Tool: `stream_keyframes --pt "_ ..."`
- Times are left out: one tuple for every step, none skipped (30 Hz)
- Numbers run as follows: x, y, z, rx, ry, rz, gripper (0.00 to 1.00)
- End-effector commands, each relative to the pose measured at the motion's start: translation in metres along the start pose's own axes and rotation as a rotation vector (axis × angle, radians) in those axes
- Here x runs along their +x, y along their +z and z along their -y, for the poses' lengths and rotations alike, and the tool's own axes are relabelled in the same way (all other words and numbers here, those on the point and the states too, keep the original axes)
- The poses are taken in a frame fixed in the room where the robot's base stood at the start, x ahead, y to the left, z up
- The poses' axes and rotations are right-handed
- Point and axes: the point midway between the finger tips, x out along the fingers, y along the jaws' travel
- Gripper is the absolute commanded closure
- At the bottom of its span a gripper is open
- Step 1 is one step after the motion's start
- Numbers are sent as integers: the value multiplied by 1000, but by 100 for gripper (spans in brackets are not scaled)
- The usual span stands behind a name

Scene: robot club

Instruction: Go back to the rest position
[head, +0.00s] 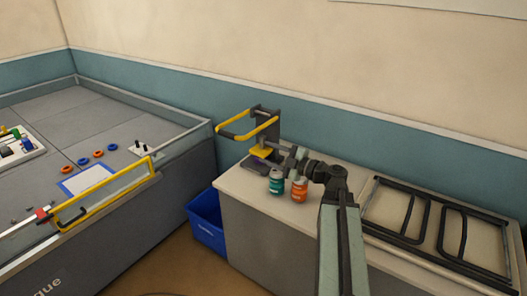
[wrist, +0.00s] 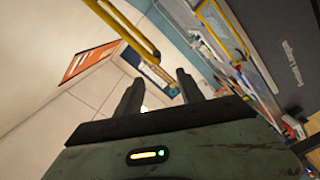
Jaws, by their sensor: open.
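My gripper (wrist: 160,88) is open, with its two dark fingers apart in the wrist view. Nothing is visibly clamped between them. In the head view my arm reaches over the pale bench (head: 240,190) and its end points left toward a dark stand (head: 266,128) with a yellow-and-black loop handle (head: 236,133). The gripper's tips are hard to make out there against the stand. A yellow bar (wrist: 125,25) passes close beyond the fingers in the wrist view; whether it touches them I cannot tell.
A teal can (head: 276,182) and an orange can (head: 299,188) stand on the bench below my arm. A black frame rack (head: 437,226) lies at the right. A blue bin (head: 207,222) sits on the floor left of the bench. A walled grey table (head: 105,112) holds small parts.

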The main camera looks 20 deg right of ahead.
Motion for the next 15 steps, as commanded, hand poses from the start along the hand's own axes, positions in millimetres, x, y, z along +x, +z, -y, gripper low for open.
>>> stream_keyframes --pt "0 0 0 0 0 0 55" --pt "0 0 0 0 0 0 55" --pt "0 0 0 0 0 0 55" --pt "0 0 0 0 0 0 55" --pt "0 0 0 0 0 -1 55" --pt "3 -3 0 0 -3 -5 55" --pt "8 -8 1 0 -8 -13 55" --pt "15 -15 2 0 -16 -25 55" --pt "27 -28 4 0 -30 -46 55" --pt "38 -41 7 0 -43 -66 55" --pt "51 -55 11 0 -59 -89 55" --pt "68 -76 17 -1 -82 -121 55" --pt "81 -92 25 -9 -111 -140 55" --pt "93 -106 36 -22 -148 -154 55" --pt "106 -123 53 -45 -205 -171 55"
